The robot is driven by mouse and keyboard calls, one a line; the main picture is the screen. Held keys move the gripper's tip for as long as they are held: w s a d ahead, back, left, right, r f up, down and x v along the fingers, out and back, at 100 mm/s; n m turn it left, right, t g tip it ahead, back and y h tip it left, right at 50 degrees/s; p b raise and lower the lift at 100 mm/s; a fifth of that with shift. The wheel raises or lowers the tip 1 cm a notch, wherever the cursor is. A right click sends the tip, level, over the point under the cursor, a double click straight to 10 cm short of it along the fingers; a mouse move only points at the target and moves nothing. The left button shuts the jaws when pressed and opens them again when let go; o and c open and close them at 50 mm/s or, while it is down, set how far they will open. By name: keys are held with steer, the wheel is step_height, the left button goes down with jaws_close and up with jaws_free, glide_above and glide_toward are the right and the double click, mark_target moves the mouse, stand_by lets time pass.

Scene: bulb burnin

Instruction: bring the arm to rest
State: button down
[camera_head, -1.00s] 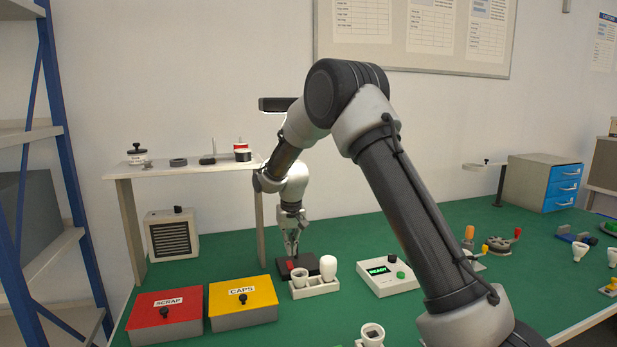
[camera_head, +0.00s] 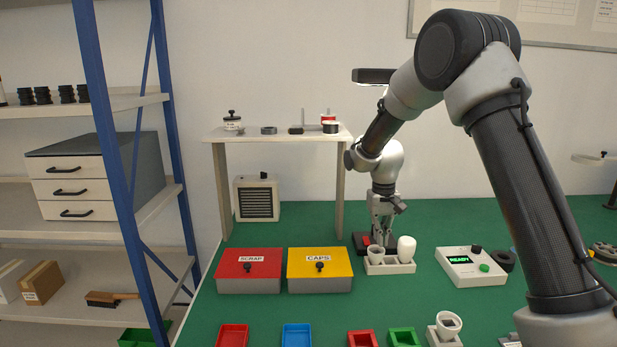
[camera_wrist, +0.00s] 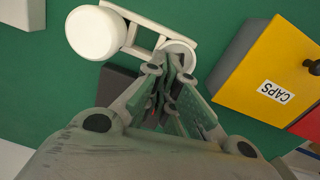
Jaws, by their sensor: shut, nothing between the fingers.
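My gripper (camera_head: 381,232) points down over the bench, just above a small black block with a red part (camera_head: 366,240). Its fingers are together with nothing between them; it also shows in the wrist view (camera_wrist: 178,62). My arm reaches in from the right, bent high at the elbow. A white two-place holder (camera_head: 390,267) stands just in front of the gripper, with a white bulb (camera_head: 406,249) at its right and a cup-shaped part (camera_head: 375,255) at its left. Whether the fingertips touch the black block is hidden.
The red SCRAP box (camera_head: 249,270) and yellow CAPS box (camera_head: 320,269) stand left of the holder. A tester reading READY (camera_head: 470,267) stands right. A raised shelf (camera_head: 275,136) stands behind. Small coloured trays (camera_head: 297,335) line the front. A blue-posted rack (camera_head: 120,170) stands left.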

steer(key=s+d+r+t, duration=0.1)
steer(key=s+d+r, duration=0.3)
steer(key=s+r, duration=0.3)
steer(key=s+d+r+t, duration=0.2)
steer(key=s+d+r, duration=0.2)
steer(key=s, duration=1.2)
steer(key=s+d+r+m+t, duration=0.1)
steer(key=s+d+r, duration=0.4)
steer(key=s+r, duration=0.5)
steer(key=shift+s+t, duration=0.3)
steer(key=shift+s, duration=0.9)
steer(key=shift+d, duration=0.1)
